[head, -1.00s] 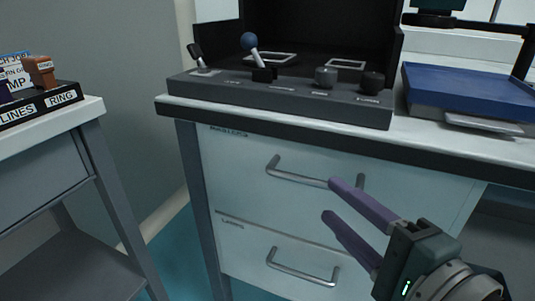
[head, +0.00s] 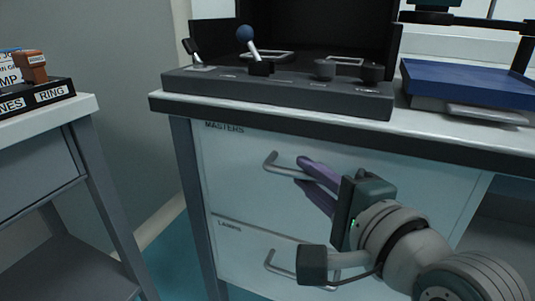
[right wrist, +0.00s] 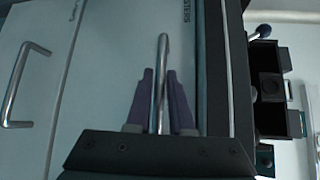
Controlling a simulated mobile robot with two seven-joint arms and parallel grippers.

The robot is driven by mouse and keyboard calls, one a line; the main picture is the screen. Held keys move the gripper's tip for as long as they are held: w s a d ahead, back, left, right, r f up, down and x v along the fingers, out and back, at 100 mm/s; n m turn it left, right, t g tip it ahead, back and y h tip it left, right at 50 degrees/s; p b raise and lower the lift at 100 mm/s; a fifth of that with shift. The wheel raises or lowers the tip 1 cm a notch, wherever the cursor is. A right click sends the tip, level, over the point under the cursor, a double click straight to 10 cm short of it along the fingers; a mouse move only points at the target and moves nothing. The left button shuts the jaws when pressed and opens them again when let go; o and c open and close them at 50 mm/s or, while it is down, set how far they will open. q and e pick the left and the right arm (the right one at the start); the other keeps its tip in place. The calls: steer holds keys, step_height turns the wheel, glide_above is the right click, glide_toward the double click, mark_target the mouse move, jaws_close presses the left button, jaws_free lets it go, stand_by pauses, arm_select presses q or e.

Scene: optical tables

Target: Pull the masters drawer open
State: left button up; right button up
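The masters drawer (head: 225,165) is the upper drawer of the white cabinet, and its front looks flush and closed. Its metal bar handle (head: 270,163) also shows in the right wrist view (right wrist: 162,60). My right gripper (head: 302,172) is at this handle, with one purple finger on each side of the bar. In the right wrist view, the bar runs between the fingers (right wrist: 160,90), with a narrow gap visible on each side. The gripper is open around the bar. The handle's right part is hidden behind the gripper in the head view. My left gripper is not in view.
A lower drawer with a similar handle (head: 285,272) sits below. The worktop (head: 425,125) above holds a dark control panel (head: 290,90) with levers and knobs, and a blue-topped box (head: 465,85). A side table (head: 40,120) with stamps stands at left.

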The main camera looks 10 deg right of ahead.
jaws_close()
stand_by(1.0)
